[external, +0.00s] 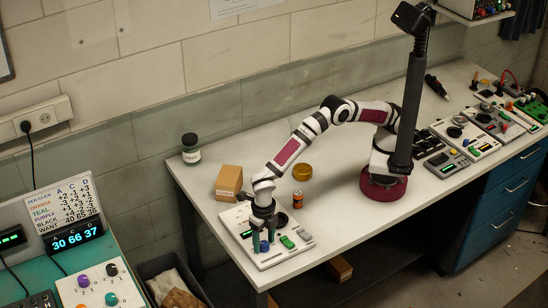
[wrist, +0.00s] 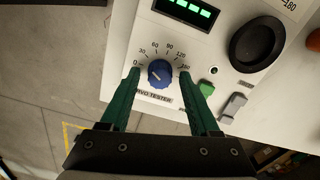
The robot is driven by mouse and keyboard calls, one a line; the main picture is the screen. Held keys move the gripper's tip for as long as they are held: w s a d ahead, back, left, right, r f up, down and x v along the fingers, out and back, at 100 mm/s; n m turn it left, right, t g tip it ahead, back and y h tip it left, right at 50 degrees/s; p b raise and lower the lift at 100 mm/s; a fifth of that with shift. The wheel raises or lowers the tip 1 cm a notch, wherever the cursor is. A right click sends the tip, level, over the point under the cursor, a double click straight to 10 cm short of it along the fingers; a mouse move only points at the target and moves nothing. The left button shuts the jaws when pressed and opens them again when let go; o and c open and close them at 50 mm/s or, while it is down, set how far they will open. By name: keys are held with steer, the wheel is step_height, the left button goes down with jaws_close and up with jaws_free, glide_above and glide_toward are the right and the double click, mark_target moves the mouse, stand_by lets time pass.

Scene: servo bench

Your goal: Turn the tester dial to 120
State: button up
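The servo tester (external: 285,254) is a white panel near the left front of the bench. In the wrist view its blue dial (wrist: 159,73) sits within a printed scale running from 0 on the left, over the top, past 120 at the upper right. A pale mark shows on the dial, but its exact setting is hard to read. My gripper (wrist: 159,77) is open, with one green finger on each side of the dial and gaps visible. In the external view my gripper (external: 263,238) points down over the dial. The tester display (wrist: 186,12) shows green blocks.
Beside the dial are a green button (wrist: 206,88), a grey switch (wrist: 233,106) and a black round disc (wrist: 257,44). More devices (external: 465,137) sit at the right.

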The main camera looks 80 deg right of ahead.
jaws_close()
steer(key=m, duration=0.4)
steer(key=shift+m, duration=0.3)
steer(key=m, duration=0.4)
steer(key=shift+m, duration=0.3)
steer(key=m, duration=0.4)
steer(key=shift+m, duration=2.3)
